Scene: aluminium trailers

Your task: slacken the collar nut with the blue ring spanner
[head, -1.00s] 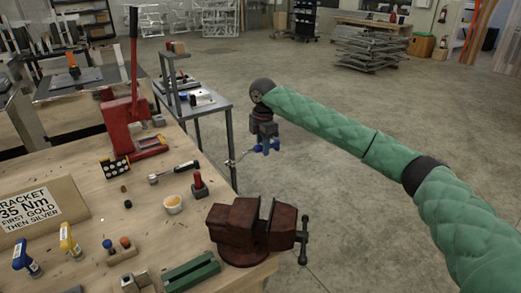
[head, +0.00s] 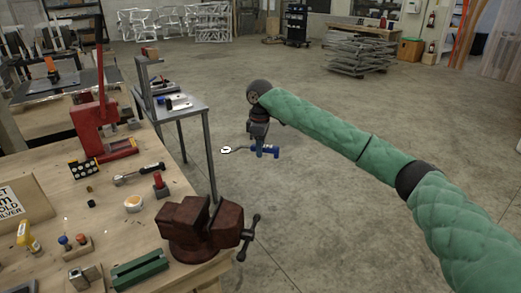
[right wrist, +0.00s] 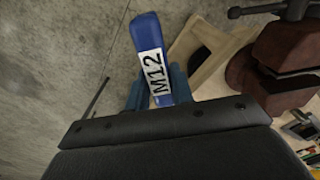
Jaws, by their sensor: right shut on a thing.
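My right gripper (head: 260,150) hangs out over the floor, to the right of the workbench, and is shut on the blue ring spanner (head: 272,152). The spanner lies about level, with its bare metal ring end (head: 227,150) pointing left in the head view. In the right wrist view the blue handle (right wrist: 146,32) stands up between the fingers, with a white M12 label facing the camera; its ring end does not show there. The ring is clear of everything around it. I cannot pick out the collar nut in either view. My left gripper is not in view.
A dark red vice (head: 202,226) stands at the workbench's right corner. A red press (head: 97,120) with a tall lever, a ratchet (head: 140,174) and a green block (head: 143,270) are on the bench. A grey side table (head: 182,108) stands behind. Open floor lies to the right.

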